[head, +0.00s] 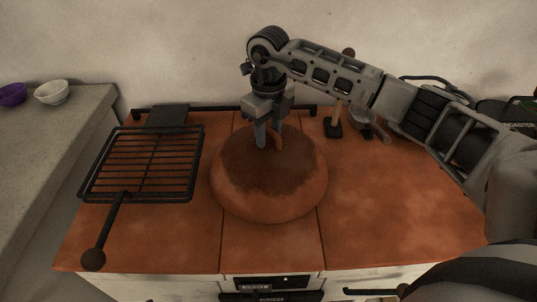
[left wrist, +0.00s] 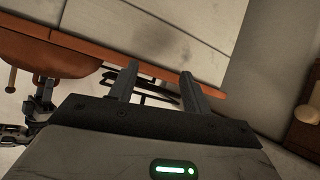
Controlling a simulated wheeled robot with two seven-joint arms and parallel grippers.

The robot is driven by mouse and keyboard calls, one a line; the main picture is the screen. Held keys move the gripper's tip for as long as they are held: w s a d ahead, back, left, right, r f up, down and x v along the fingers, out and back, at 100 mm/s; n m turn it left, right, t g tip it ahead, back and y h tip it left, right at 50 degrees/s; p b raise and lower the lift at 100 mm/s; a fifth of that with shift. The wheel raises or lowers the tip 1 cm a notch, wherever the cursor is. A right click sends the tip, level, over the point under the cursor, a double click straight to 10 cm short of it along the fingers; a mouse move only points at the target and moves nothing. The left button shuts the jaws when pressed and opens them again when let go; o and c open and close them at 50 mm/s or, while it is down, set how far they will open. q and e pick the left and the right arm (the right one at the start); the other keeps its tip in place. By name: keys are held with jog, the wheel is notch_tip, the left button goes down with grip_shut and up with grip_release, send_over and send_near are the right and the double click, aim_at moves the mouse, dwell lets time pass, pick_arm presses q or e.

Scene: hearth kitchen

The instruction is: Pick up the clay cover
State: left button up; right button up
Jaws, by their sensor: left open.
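The clay cover (head: 270,195) is a round reddish-brown dome with a darker top, resting on the tiled counter. My right gripper (head: 269,138) points down at its top, with its fingers around or beside a small clay handle (head: 278,143). The fingers partly hide the handle, so their grip on it is unclear. In the left wrist view, which looks upside down, the clay cover (left wrist: 40,62) shows at the left edge. My left gripper (left wrist: 160,85) is open and empty there, apart from the cover; it is not in the head view.
A black grill rack (head: 145,160) with a long handle lies left of the cover. A wooden-handled tool (head: 335,127) and a metal scoop (head: 362,122) are behind it to the right. Bowls (head: 51,92) stand on the left counter. The counter's front right (head: 385,215) is clear.

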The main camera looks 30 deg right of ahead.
grip_shut()
jog(key=shift+r, duration=0.1)
dwell(1.2)
jog(key=shift+w, duration=0.1)
